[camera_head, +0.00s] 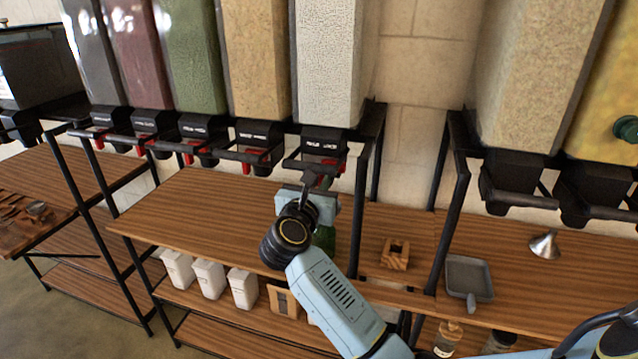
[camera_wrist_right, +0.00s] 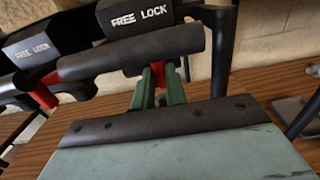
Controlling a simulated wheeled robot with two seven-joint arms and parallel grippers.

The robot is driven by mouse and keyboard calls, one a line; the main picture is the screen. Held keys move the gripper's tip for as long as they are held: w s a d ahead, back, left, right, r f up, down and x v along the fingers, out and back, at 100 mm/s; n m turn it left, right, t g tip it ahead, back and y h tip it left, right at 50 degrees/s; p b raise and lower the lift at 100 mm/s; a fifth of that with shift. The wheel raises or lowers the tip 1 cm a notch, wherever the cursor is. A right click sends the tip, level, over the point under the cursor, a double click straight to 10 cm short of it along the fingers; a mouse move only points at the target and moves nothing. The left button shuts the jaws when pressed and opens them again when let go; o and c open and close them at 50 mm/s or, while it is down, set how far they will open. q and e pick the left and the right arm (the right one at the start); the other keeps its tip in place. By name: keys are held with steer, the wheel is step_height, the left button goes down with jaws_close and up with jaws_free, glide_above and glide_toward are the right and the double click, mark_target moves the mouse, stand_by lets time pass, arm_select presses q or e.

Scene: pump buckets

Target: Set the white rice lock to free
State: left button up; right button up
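The white rice dispenser (camera_head: 327,60) is the pale speckled column at the top centre of the head view. Its black lock block (camera_head: 322,142) sits below it, and in the right wrist view the block reads "FREE LOCK" (camera_wrist_right: 138,18). A dark horizontal bar (camera_wrist_right: 130,52) runs in front of the block. My right gripper (camera_head: 318,183) is just under this block, and its green fingers (camera_wrist_right: 160,88) point up beneath the bar. A red lever (camera_wrist_right: 158,72) shows between the fingertips, partly hidden by them and the bar. Whether they grip it is unclear. My left gripper is out of view.
Other dispensers with red levers stand to the left, such as the tan one (camera_head: 256,60). A wooden shelf (camera_head: 200,205) lies below. White containers (camera_head: 208,278) stand on the lower shelf. A grey pan (camera_head: 468,278), a funnel (camera_head: 545,245) and a wooden block (camera_head: 396,252) are right.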

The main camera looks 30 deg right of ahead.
jaws_close()
steer(key=shift+w+a+b, duration=0.85)
steer(key=shift+w, duration=0.05)
steer(key=o, duration=0.6)
jaws_free()
steer(key=shift+w+a, duration=0.1)
steer(key=shift+w, duration=0.05)
steer(key=shift+o, duration=0.2)
steer(key=b+v, duration=0.2)
steer(key=v, duration=1.1)
steer(key=shift+s, duration=0.2)
